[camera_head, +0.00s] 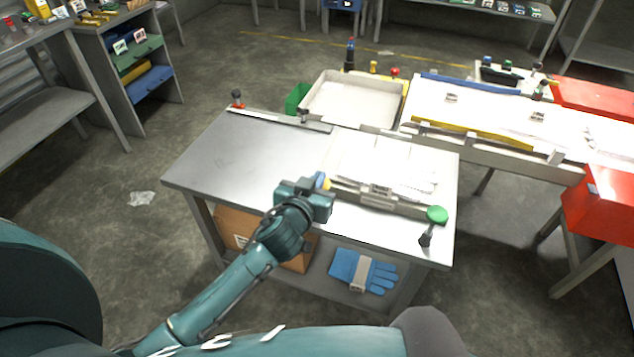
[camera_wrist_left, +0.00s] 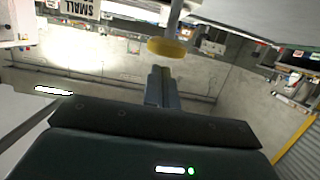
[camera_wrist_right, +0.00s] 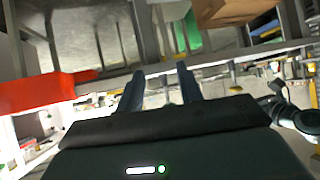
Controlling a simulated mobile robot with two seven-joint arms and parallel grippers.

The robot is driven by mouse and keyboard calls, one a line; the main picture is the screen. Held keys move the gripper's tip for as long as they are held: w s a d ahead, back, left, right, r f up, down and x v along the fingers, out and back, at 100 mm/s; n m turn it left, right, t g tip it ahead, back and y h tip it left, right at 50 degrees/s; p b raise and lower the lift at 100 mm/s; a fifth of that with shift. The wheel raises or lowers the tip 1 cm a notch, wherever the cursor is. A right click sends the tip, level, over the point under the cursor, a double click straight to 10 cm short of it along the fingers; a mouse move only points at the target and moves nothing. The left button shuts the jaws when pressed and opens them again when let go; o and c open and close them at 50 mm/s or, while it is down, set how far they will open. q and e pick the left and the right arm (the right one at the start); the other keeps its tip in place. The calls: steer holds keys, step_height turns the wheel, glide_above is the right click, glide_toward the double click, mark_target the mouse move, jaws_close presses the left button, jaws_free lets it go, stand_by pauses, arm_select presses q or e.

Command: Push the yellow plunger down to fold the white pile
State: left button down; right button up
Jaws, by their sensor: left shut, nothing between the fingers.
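The white pile (camera_head: 385,165) lies on the right part of the grey table, beside a metal folding fixture (camera_head: 378,195). The yellow plunger (camera_head: 327,185) shows as a small yellow spot at the left end of the fixture. In the left wrist view it is a yellow round knob (camera_wrist_left: 167,49) on a grey rod, just beyond my fingertips. My left gripper (camera_head: 321,181) is shut and empty, close to the plunger; I cannot tell whether they touch. My right gripper (camera_wrist_right: 160,75) is open and empty in its wrist view and is outside the head view.
A white tray (camera_head: 352,100) is behind the grey table (camera_head: 230,160), whose left part is bare. A blue glove (camera_head: 362,270) is on its lower shelf. Red bins (camera_head: 600,205) stand at the right.

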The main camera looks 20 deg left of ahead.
arm_select(q)
steer(key=shift+f, duration=0.4)
arm_select(e)
steer(key=shift+a+r, duration=0.1)
steer(key=shift+a, duration=0.1)
